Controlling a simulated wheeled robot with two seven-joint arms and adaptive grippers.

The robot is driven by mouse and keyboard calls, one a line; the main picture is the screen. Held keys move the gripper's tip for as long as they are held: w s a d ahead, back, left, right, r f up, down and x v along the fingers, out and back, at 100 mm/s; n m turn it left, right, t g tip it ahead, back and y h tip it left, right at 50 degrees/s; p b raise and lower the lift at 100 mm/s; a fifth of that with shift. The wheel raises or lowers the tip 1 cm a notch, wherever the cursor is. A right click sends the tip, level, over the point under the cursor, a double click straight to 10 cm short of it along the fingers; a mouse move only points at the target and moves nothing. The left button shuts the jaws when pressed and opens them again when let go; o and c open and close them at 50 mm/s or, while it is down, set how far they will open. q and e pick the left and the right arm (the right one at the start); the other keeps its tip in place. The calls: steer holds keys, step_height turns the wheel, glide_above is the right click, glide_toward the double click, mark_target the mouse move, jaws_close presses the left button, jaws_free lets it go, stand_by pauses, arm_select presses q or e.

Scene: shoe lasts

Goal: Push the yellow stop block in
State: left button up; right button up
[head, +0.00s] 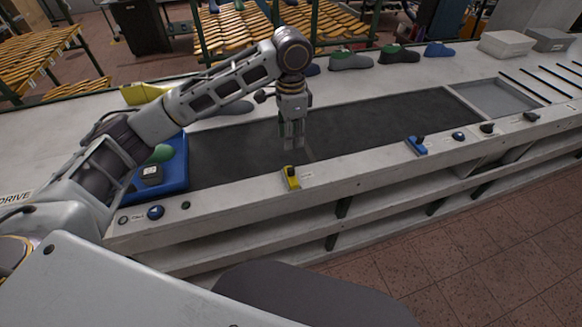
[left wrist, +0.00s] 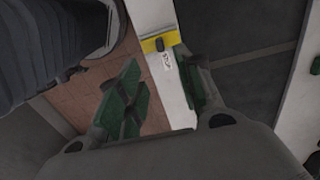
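The yellow stop block (head: 291,178) sits on the pale front rail of the bench, with a dark knob on it. In the left wrist view the yellow stop block (left wrist: 151,47) shows as a yellow bar across the rail, beyond the fingertips, beside a small white label. My left gripper (head: 293,146) points down over the dark belt, just behind and above the block, not visibly touching it. In the left wrist view its green-padded fingers (left wrist: 162,92) are spread apart with nothing between them. My right gripper is in neither view.
A blue tray (head: 176,185) with a green and a dark item stands left of the dark belt (head: 390,118). A blue block (head: 416,146) and several knobs sit along the rail to the right. Shoe lasts (head: 350,61) line the far side. The belt near the gripper is clear.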

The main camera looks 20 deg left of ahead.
mark_target(291, 168)
arm_select(q)
steer(key=shift+f, duration=0.15)
steer(key=shift+f, duration=6.8)
jaws_close()
